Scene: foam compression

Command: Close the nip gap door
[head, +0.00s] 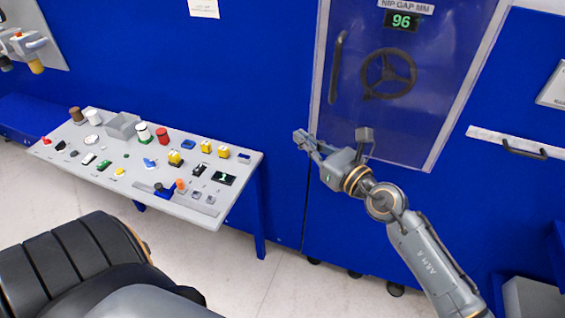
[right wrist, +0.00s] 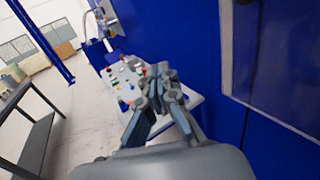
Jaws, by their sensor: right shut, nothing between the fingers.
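The nip gap door (head: 410,135) is a see-through panel in a grey frame on the blue machine, at the upper right of the head view. A dark vertical handle (head: 336,68) runs along its left side. I cannot tell from this angle whether the door stands slightly ajar. My right gripper (head: 302,140) is shut and empty, beside the lower left edge of the door and apart from the handle. In the right wrist view its fingers (right wrist: 158,75) point toward the control desk, with the door's frame (right wrist: 228,60) at the right. My left gripper is not in view.
A grey control desk (head: 85,157) with several coloured buttons stands left of the door. Another handle (head: 524,148) is at the right. Floor shows below the desk.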

